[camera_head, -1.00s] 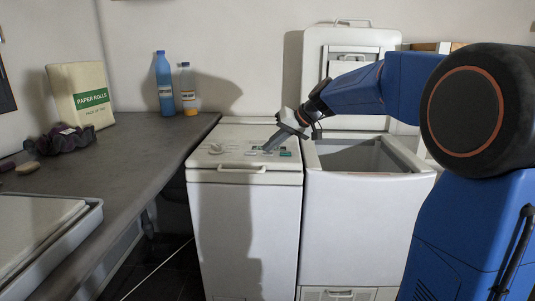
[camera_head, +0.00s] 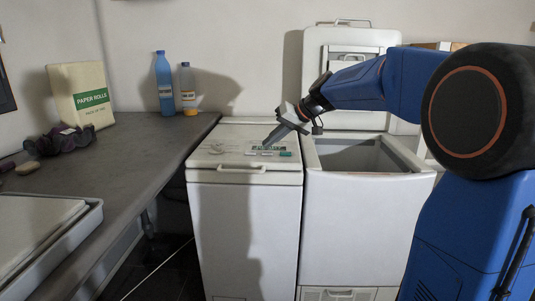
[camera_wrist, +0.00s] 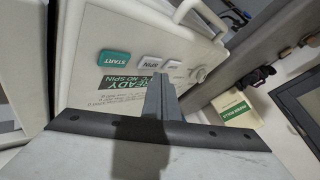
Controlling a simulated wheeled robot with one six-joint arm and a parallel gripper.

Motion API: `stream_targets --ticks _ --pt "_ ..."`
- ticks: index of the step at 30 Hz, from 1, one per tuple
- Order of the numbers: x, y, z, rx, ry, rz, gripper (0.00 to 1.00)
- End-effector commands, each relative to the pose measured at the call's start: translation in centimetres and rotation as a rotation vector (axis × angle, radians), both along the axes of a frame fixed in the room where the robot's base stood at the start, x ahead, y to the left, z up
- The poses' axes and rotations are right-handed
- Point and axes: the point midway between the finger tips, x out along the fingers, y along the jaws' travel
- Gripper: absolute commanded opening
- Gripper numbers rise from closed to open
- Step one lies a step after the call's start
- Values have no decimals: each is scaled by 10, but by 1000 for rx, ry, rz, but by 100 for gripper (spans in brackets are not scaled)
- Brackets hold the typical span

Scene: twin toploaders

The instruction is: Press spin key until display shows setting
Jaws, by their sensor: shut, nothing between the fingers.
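The closed left toploader (camera_head: 243,215) has a control panel on its lid. In the wrist view a white SPIN key (camera_wrist: 152,64) sits between a green START key (camera_wrist: 114,58) and another white key (camera_wrist: 174,64). My gripper (camera_head: 267,142) is shut and empty, tilted down above the panel. In the wrist view its tip (camera_wrist: 159,80) overlaps the display side of the keys, apparently clear of the SPIN key.
The lid's front handle (camera_head: 241,168) and a round dial (camera_wrist: 198,73) are near the keys. The right toploader (camera_head: 350,225) stands open with its lid raised. A counter (camera_head: 140,150) on the left holds bottles (camera_head: 164,85) and paper rolls (camera_head: 80,95).

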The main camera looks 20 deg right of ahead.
Motion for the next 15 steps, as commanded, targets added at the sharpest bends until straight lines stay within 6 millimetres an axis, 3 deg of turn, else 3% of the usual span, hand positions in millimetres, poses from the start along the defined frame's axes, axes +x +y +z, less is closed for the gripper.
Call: stream_targets --ticks 15 --pt "0 0 35 -1 -2 1 0"
